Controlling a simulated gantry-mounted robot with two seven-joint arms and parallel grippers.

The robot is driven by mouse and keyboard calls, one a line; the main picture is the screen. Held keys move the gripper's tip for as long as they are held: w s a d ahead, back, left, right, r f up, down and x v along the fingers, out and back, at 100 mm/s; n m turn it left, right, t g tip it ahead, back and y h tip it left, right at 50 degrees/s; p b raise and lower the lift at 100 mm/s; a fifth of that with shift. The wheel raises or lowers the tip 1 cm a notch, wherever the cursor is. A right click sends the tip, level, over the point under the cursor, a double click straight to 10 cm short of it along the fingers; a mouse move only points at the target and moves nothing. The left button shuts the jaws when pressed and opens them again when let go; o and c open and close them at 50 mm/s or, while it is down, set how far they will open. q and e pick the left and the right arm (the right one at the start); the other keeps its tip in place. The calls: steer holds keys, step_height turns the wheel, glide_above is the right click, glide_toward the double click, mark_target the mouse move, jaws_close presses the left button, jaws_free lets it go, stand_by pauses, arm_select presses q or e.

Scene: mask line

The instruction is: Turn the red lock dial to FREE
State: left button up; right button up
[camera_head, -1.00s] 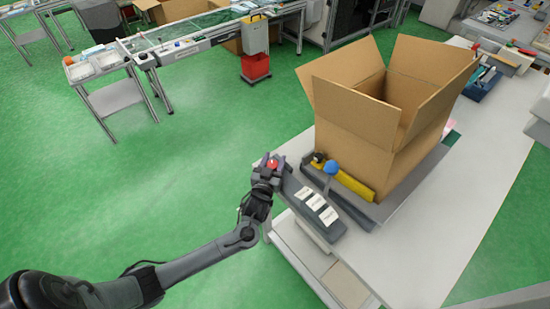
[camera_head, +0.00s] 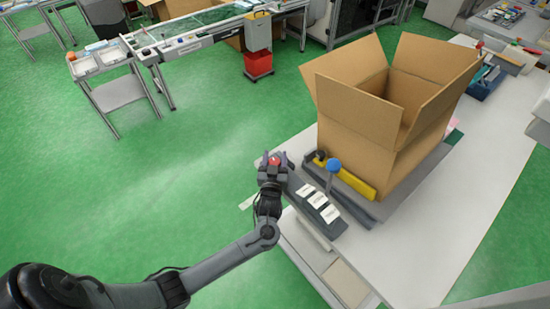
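The red lock dial (camera_head: 274,161) shows as a small red spot at the left end of the dark grey control panel (camera_head: 328,222) on the table's edge. My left gripper (camera_head: 272,166) is at the dial, with its fingers around or just beside the red part. The gripper is small and dark here, so I cannot tell whether its fingers press on the dial. Any marking for FREE is too small to read. My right gripper is not in view.
White labels (camera_head: 318,199) sit on the panel. A blue-knobbed lever (camera_head: 333,166), a black knob (camera_head: 320,155) and a yellow bar (camera_head: 352,181) stand behind it. A large open cardboard box (camera_head: 358,112) rises beyond. The white table (camera_head: 455,190) is clear to the right.

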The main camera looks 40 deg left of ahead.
arm_select(q)
steer(key=shift+o, duration=0.8)
steer(key=p+v, duration=0.1)
steer(key=v, duration=0.9)
steer(key=shift+s+d+p, duration=0.25)
steer(key=shift+s+p, duration=0.05)
steer(key=shift+s, duration=0.05)
steer(key=shift+o, duration=0.2)
